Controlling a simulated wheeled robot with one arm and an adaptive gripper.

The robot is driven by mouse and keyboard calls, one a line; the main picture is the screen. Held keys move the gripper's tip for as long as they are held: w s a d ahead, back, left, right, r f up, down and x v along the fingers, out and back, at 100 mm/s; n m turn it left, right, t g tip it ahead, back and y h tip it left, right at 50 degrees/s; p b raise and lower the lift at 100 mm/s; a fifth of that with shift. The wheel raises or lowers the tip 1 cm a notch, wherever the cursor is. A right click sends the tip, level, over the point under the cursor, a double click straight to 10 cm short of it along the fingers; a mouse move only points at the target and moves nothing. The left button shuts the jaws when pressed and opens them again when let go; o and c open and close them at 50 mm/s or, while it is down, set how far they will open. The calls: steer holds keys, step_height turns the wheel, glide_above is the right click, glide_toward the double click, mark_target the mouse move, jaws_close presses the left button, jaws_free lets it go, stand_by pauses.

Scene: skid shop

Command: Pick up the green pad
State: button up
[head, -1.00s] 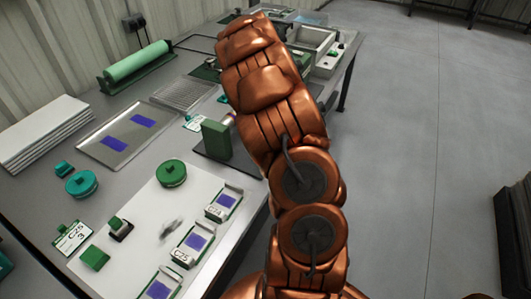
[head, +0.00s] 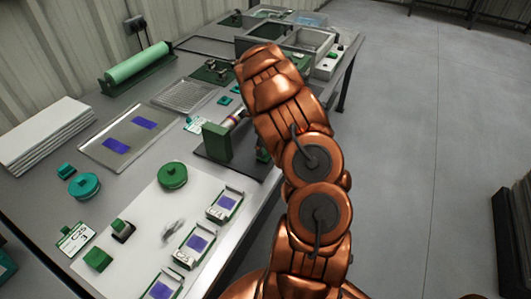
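Several green things lie on the table, and I cannot tell for sure which is the green pad. A plain green block (head: 97,259) sits at the front left of the white sheet. Another green block (head: 120,226) sits on a small dark base behind it. A round dark-green lidded piece (head: 172,175) stands at the sheet's back edge. Small teal-green pieces (head: 224,100) lie farther back, near the arm. My copper arm (head: 290,115) rises along the table's right side, apart from the front blocks. My gripper is hidden behind the arm links.
Framed cards with purple squares (head: 195,243) line the sheet's right side. A green upright block (head: 217,142) stands on a dark plate beside my arm. A metal tray (head: 103,150), white stack (head: 45,135) and green roller (head: 138,63) are farther left.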

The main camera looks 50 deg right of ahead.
steer(key=shift+f+p, duration=0.35)
steer(key=shift+f, duration=1)
steer(key=c, duration=1.3)
steer(key=shift+o, duration=0.2)
steer(key=shift+w+r+b, duration=0.1)
steer(key=shift+r+b, duration=0.5)
steer(key=shift+r, duration=0.15)
step_height(320, 180, up, 2)
steer(key=shift+r+b, duration=0.1)
steer(key=shift+b, duration=0.35)
steer(key=shift+s+a, duration=0.55)
steer(key=shift+a, duration=0.15)
steer(key=s+a+r+b, duration=0.1)
steer(key=s+a+b, duration=0.3)
steer(key=s+a, duration=0.4)
steer(key=a, duration=0.3)
steer(key=shift+a+r, duration=0.15)
steer(key=shift+a, duration=0.2)
steer(key=shift+s, duration=0.1)
